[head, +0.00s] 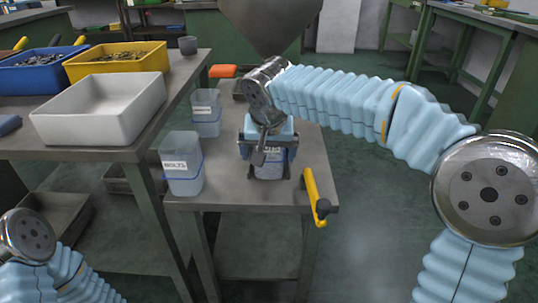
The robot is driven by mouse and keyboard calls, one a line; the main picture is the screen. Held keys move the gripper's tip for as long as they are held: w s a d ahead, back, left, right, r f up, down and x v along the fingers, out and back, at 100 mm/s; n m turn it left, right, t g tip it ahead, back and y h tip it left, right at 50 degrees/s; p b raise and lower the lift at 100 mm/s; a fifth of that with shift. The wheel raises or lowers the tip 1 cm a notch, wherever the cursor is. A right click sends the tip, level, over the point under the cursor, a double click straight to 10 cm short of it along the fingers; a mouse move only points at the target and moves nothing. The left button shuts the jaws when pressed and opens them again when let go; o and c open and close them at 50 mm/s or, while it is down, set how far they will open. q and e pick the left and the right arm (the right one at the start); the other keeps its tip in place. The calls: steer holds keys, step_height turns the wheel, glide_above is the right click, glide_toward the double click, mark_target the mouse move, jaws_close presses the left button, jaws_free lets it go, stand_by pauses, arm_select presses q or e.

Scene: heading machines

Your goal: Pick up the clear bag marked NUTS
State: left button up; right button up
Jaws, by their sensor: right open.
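A clear bag (270,172) stands on the small grey table, mostly behind my right gripper. Its white label is partly covered, so I cannot read the whole word. My right gripper (269,173) is open and points down over this bag, with one finger at each side of it. I cannot tell whether the fingers touch it. My left gripper is out of view; only part of my left arm shows at the lower left.
A clear bag marked BOLTS (183,175) and another labelled clear bag (206,124) stand to the left. A yellow-handled tool (311,185) lies by the right edge. A white bin (92,122) sits on the left bench (110,153). An orange object (223,71) lies behind.

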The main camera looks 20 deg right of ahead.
steer(key=c, duration=1)
steer(key=shift+c, duration=0.5)
steer(key=shift+r, duration=0.15)
